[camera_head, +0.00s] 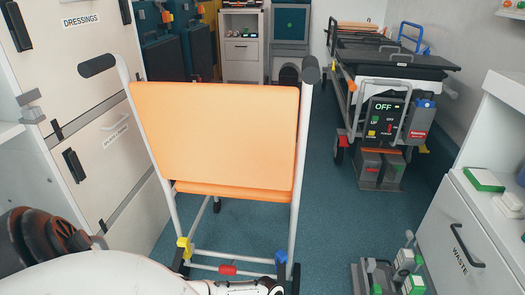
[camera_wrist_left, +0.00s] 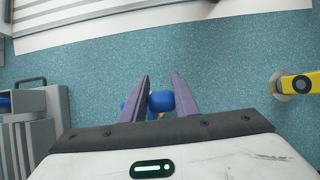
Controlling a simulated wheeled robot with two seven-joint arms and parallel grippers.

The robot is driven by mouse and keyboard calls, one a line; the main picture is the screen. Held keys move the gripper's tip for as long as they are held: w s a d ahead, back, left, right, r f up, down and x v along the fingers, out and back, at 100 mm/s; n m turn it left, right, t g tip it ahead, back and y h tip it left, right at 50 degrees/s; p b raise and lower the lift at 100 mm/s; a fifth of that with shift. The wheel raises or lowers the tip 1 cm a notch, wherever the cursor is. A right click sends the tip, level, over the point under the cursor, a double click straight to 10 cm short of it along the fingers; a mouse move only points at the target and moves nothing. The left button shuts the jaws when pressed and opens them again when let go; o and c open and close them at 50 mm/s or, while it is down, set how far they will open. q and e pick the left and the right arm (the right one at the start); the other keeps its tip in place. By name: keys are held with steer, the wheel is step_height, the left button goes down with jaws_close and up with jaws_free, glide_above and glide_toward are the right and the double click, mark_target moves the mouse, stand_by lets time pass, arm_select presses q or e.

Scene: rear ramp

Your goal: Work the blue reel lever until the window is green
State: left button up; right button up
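A blue knob-like part (camera_head: 281,256) sits low on the right leg of the orange-panelled chair (camera_head: 214,130). In the left wrist view a blue rounded part (camera_wrist_left: 161,101) shows between the purple fingers of my left gripper (camera_wrist_left: 161,76). The fingers are apart, with the blue part between them; I cannot tell whether they touch it. A little blue also shows past the left finger. In the head view my white left arm comes in along the bottom edge, and its fingers cannot be made out. My right gripper is not in view. I cannot make out the lever's window.
The chair carries a yellow part (camera_head: 183,243) and a red part (camera_head: 227,269) low down. A stretcher with an OFF panel (camera_head: 384,118) stands at right. Cabinets (camera_head: 80,120) line the left, and a waste drawer (camera_head: 463,245) is at right.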

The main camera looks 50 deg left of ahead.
arm_select(q)
steer(key=o, duration=0.3)
steer(key=shift+w+r, duration=0.1)
steer(key=shift+w, duration=0.1)
steer(key=shift+s, duration=0.15)
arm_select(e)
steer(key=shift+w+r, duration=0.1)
arm_select(q)
steer(key=p+v, duration=0.4)
steer(key=v, duration=0.6)
steer(key=shift+a+r+p, duration=0.1)
steer(key=shift+p, duration=0.25)
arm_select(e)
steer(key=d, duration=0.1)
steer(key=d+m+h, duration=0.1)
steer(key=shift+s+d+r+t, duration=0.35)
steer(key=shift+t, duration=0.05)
